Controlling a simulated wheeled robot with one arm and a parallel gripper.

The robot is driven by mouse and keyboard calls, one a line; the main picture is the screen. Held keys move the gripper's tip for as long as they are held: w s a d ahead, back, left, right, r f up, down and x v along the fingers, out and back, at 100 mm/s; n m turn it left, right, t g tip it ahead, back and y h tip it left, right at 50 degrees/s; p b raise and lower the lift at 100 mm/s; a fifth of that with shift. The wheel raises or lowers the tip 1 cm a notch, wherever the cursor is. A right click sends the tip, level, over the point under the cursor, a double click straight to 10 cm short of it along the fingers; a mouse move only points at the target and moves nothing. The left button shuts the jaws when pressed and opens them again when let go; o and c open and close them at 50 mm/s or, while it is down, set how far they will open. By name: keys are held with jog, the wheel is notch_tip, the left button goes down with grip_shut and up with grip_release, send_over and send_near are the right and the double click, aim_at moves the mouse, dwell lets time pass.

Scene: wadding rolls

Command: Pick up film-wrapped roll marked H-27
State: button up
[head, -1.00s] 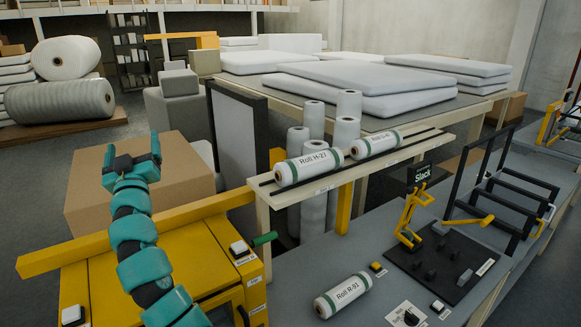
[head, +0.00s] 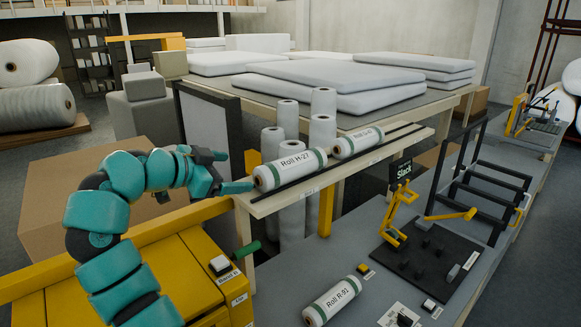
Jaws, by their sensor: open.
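The film-wrapped roll marked H-27 (head: 291,168) lies on its side at the near left end of a narrow wooden shelf (head: 262,207). It is white with green bands and a brown core showing at its left end. My gripper (head: 238,171) is just left of that end, with its fingers spread and pointing right. One finger shows higher, and the other reaches low toward the roll's end. I cannot tell whether it touches. Nothing shows between the fingers.
A second labelled roll (head: 357,142) lies behind H-27 on the same shelf. Roll R-91 (head: 334,300) lies on the grey bench below. Upright white rolls (head: 272,150) stand behind the shelf. A yellow machine (head: 180,262) with a green handle stands at left, below my arm.

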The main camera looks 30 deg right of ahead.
aim_at(261, 170)
jog(key=p+x, duration=0.3)
jog(key=x, duration=0.7)
jog(key=shift+w+r+p, duration=0.1)
jog(key=shift+r+p, duration=0.1)
jog(key=shift+p, duration=0.1)
jog(key=shift+w+d+f+p, duration=0.15)
jog(key=shift+d+p, duration=0.4)
jog(key=shift+p, duration=0.1)
jog(key=p+x, duration=0.2)
jog(key=x, duration=0.1)
jog(key=shift+w+f, duration=0.1)
jog(key=shift+f, duration=0.05)
jog(key=shift+w+d+f, duration=0.15)
jog(key=shift+d+f, duration=0.15)
jog(key=shift+d, duration=0.1)
jog(key=c, duration=1.1)
jog(key=shift+c, duration=0.2)
jog(key=shift+r, duration=0.15)
